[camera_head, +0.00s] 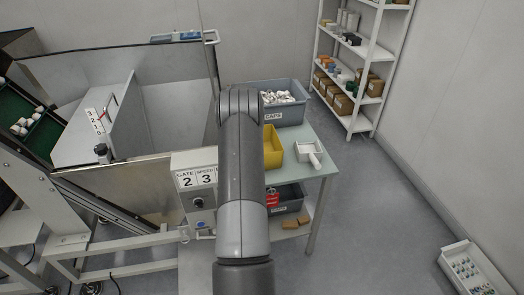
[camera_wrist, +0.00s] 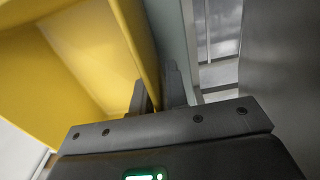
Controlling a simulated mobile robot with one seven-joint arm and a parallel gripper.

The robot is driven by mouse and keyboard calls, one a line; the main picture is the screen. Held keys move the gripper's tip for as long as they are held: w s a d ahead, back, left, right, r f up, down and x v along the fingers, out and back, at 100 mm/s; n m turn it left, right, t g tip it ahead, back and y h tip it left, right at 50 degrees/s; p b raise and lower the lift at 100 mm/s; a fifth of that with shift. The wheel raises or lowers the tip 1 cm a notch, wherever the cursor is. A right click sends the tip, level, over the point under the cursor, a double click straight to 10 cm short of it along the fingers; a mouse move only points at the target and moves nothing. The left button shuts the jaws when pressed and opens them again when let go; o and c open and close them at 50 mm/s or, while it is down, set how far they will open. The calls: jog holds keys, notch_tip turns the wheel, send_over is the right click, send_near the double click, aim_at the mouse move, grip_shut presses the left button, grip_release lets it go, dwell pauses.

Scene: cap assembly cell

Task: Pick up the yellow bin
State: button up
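The yellow bin (camera_head: 273,147) stands on the table behind my arm, which hides its left part. In the wrist view the yellow bin (camera_wrist: 85,55) fills the left side, and its open inside looks empty. My gripper (camera_wrist: 158,85) straddles one wall of the bin, with one dark finger on the inside and the other on the outside. The fingers sit close against the wall with little or no gap. In the head view my arm hides the gripper.
A grey caps bin (camera_head: 287,112) stands behind the yellow bin. A white scoop (camera_head: 309,152) lies to its right on the table (camera_head: 322,169). A gate and speed control box (camera_head: 196,190) is at the left.

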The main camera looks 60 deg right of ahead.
grip_shut()
dwell(0.3)
